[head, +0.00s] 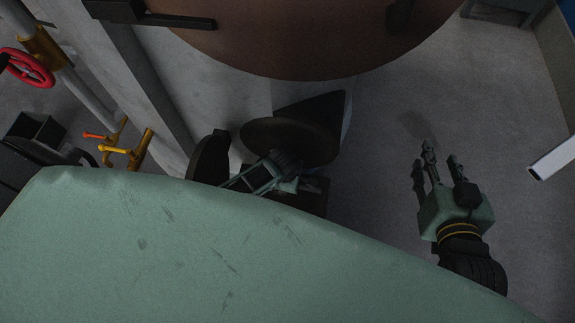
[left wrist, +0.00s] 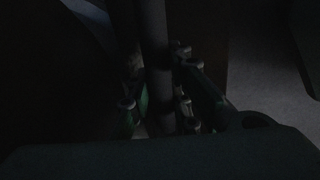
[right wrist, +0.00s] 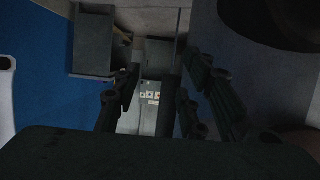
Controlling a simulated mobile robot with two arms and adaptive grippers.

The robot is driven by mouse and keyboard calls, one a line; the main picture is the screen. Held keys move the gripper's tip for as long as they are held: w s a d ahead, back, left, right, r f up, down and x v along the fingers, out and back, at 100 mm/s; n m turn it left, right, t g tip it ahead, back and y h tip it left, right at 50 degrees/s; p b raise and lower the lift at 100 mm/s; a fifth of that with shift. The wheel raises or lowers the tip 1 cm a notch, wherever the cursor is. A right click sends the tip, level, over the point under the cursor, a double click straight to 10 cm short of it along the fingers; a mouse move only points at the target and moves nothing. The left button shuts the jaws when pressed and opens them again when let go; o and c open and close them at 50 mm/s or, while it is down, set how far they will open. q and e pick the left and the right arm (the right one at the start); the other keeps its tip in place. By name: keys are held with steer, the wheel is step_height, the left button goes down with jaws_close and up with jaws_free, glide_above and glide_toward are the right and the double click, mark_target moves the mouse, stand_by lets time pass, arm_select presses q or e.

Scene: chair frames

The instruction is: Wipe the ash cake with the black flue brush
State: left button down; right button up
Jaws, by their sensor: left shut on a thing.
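My left gripper (head: 285,183) is low in the middle of the head view, partly hidden by dark parts around it. In the dark left wrist view its fingers are shut on a dark upright rod, which looks like the handle of the black flue brush (left wrist: 155,60). The brush's head cannot be made out there. I cannot pick out the ash cake in any view. My right gripper (head: 438,165) is at the right of the head view, with its fingers apart and nothing between them. It also shows open in the right wrist view (right wrist: 165,100).
A large brown rounded body (head: 300,40) fills the top of the head view, with a dark disc (head: 290,140) below it. A red handwheel (head: 28,67) and yellow valve handles (head: 118,150) are at the left. Grey floor (head: 375,190) is clear around the right gripper.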

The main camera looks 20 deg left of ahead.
arm_select(q)
steer(key=shift+f, duration=0.35)
arm_select(e)
steer(key=shift+w+a+r+t, duration=0.1)
steer(key=shift+w+r+t, duration=0.1)
steer(key=shift+r, duration=0.15)
steer(key=shift+w+a+r+t, duration=0.1)
steer(key=shift+r+t, duration=0.1)
steer(key=shift+r, duration=0.1)
arm_select(q)
steer(key=shift+f, duration=0.1)
arm_select(e)
steer(key=shift+w+r, duration=0.15)
steer(key=shift+r, duration=0.2)
arm_select(q)
steer(key=shift+d, duration=0.1)
arm_select(e)
steer(key=shift+a+r+t, duration=0.1)
steer(key=shift+r+t, duration=0.1)
steer(key=shift+t, duration=0.1)
